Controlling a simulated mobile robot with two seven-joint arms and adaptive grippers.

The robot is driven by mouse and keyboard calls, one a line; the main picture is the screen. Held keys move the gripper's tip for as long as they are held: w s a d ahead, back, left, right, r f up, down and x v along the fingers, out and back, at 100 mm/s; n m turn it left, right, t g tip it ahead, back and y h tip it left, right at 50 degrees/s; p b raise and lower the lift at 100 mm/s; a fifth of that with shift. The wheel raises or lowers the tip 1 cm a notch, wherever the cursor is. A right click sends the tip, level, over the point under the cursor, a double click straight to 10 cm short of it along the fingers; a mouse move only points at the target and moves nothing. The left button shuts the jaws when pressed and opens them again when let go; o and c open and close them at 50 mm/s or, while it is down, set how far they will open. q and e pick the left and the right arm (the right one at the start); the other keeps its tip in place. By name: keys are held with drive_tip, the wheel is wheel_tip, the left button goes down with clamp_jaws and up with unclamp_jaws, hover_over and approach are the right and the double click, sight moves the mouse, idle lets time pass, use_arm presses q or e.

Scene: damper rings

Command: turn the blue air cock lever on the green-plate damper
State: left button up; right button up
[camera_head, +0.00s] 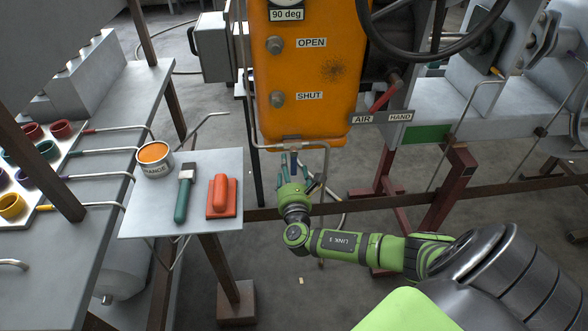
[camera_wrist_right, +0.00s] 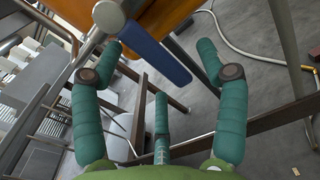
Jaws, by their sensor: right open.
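The blue air cock lever (camera_wrist_right: 155,52) shows in the right wrist view, slanting down to the right from a metal fitting below the orange housing. In the head view I cannot make it out beside the gripper. The green plate (camera_head: 428,135) is right of the orange housing (camera_head: 308,70), beside the AIR/HAND label. My right gripper (camera_head: 290,160) is just under the housing's lower edge. Its teal fingers (camera_wrist_right: 160,65) are spread open, with the lever ahead and between the side fingers; I cannot tell whether any finger touches it. My left gripper is not in view.
A bent metal pipe (camera_head: 327,160) runs under the housing near my right gripper. A red lever (camera_head: 383,97) and a handwheel are to its right. A grey shelf (camera_head: 145,222) at left holds a tin (camera_head: 155,160), a brush (camera_head: 184,195) and a red float (camera_head: 222,198).

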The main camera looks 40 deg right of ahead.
drive_tip(key=shift+s, duration=0.1)
drive_tip(key=shift+p+v, duration=0.45)
drive_tip(key=shift+v, duration=0.4)
drive_tip(key=p+v, duration=0.2)
drive_tip(key=v, duration=0.4)
drive_tip(key=shift+p, duration=0.35)
